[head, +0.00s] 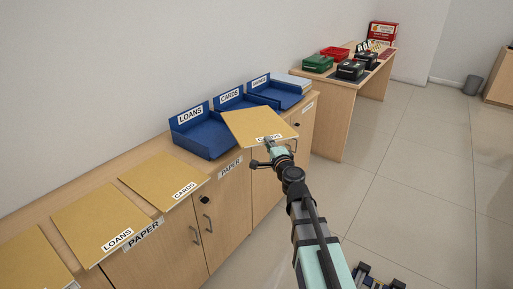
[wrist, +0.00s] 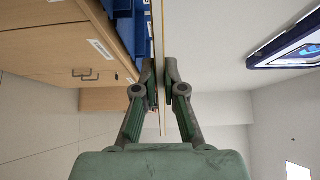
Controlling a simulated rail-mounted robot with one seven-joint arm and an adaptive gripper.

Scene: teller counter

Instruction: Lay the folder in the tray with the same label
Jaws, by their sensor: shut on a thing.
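My gripper (head: 275,150) is shut on the near edge of a tan folder (head: 250,123), which it holds above the counter in front of the blue trays. The folder's label is partly covered by my gripper, so I cannot read it surely. In the wrist view the fingers (wrist: 164,88) pinch the folder (wrist: 158,35), seen as a thin edge. Three blue trays stand in a row along the wall: the LOANS tray (head: 190,133), the CARDS tray (head: 231,101) and a third tray (head: 288,97) whose label is too small to read. The held folder hides part of the CARDS tray.
More tan folders lie to the left on the counter: one labelled CARDS (head: 155,178), one labelled LOANS (head: 95,220), and one cut off at the corner (head: 30,265). A white stack (head: 293,82) is beyond the trays. A far desk (head: 345,88) holds green, red and black boxes.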

